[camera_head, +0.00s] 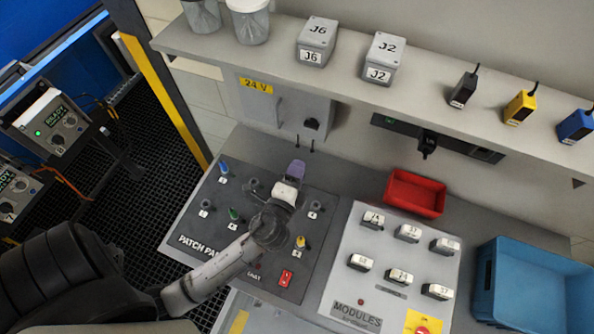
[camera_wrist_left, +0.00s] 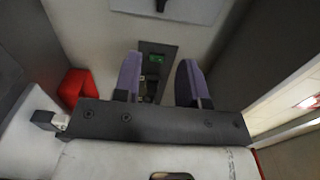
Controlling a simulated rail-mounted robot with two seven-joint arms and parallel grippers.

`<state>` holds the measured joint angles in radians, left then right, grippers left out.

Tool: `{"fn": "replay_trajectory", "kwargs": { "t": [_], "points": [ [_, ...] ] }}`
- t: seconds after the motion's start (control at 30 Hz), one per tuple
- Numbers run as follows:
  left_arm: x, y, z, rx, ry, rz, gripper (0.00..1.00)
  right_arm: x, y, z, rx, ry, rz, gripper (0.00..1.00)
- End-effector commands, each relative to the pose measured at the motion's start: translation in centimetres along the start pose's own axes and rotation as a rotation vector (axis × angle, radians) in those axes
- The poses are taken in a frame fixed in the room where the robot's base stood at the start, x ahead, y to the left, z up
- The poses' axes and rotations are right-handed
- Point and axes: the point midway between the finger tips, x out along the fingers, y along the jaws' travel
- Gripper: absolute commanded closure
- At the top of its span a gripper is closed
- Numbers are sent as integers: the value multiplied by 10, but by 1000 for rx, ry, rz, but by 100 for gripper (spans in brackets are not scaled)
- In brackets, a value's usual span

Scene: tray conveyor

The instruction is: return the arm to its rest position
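My left arm comes in from the left of the head view and reaches over the dark patch panel (camera_head: 215,220). Its left gripper (camera_head: 296,168) is above the panel's far side, its purple fingers pointing toward the back wall. In the left wrist view the gripper (camera_wrist_left: 159,62) shows two purple fingers apart with nothing between them. Beyond the gap is a dark wall strip with a green light (camera_wrist_left: 157,60). My right gripper is not in view.
Right of the panel stand a modules board (camera_head: 350,290), a red bin (camera_head: 418,175) and a blue crate (camera_head: 500,245). A shelf above (camera_head: 200,45) carries jars, labelled boxes J6 and J2, and cabled blocks. A grey 24 V box (camera_head: 312,105) is on the wall behind the gripper.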

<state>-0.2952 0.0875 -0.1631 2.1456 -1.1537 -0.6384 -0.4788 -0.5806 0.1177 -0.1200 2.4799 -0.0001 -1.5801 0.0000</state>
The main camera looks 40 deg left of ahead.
Motion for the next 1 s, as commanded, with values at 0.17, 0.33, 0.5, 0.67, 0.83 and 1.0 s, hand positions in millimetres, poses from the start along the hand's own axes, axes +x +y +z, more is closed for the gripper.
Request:
{"fn": "replay_trajectory", "kwargs": {
  "t": [0.17, 0.33, 0.5, 0.67, 0.83, 1.0],
  "points": [
    [0, 0, 0, 0, 0, 0, 62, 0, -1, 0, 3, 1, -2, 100],
    [0, 0, 0, 0, 0, 0, 62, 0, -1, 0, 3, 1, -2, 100],
    [0, 1, 3, -50, -16, 8, 62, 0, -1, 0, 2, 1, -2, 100],
    [-4, 26, 24, -274, -173, 149, 62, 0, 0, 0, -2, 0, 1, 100],
    [-31, 57, 33, -688, -373, 461, 62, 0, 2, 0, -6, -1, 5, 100],
    [-81, 58, 19, -952, -483, 821, 62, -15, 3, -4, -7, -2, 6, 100]
  ]
}}
